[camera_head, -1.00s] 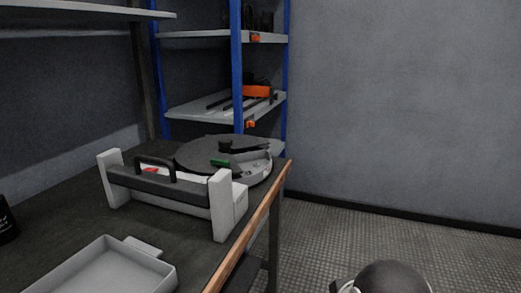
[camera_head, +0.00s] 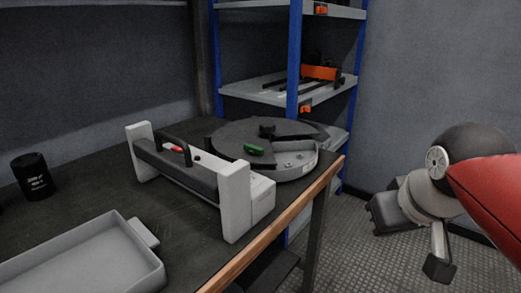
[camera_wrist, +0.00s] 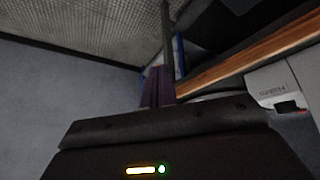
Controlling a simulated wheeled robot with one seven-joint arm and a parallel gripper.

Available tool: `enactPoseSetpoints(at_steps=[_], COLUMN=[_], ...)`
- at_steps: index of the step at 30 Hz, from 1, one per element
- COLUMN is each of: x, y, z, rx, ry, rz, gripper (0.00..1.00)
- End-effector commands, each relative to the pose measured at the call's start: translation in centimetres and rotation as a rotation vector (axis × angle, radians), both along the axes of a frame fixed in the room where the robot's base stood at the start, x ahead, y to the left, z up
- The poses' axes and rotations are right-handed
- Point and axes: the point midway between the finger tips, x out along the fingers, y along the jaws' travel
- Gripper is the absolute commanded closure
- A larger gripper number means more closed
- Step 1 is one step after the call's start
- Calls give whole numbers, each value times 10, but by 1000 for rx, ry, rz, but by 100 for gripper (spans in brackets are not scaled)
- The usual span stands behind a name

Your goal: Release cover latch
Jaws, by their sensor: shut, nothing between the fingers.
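A grey unit with two upright end blocks (camera_head: 235,203) stands on the dark bench. A long dark cover (camera_head: 175,174) spans between the blocks and looks closed. A black handle (camera_head: 172,142) rises behind it, with a small red part (camera_head: 177,149) beside it. I cannot tell for sure which part is the latch. My arm is at the right of the head view, beyond the bench edge and well apart from the unit. In the wrist view my gripper (camera_wrist: 158,88) is shut and empty, touching nothing that I can see.
A round dark turntable (camera_head: 236,132) with a green piece (camera_head: 253,149) sits behind the unit. A grey tray (camera_head: 85,262) and a black canister (camera_head: 32,176) are on the bench. A blue-post shelf (camera_head: 294,60) stands behind. The wooden bench edge (camera_head: 262,235) lies between unit and arm.

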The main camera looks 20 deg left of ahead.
Motion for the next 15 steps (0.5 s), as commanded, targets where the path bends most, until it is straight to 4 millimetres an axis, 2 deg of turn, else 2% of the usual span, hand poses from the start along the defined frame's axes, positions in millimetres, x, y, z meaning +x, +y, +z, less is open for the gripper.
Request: enactPoseSetpoints(at_steps=[5, 8, 12, 15], x=[33, 56, 82, 92], y=[33, 65, 121, 164], z=[26, 44, 70, 85], rx=[-41, -77, -145, -193], ry=[-20, -38, -78, -110], rz=[118, 207, 342, 428], gripper=[100, 100, 100, 100])
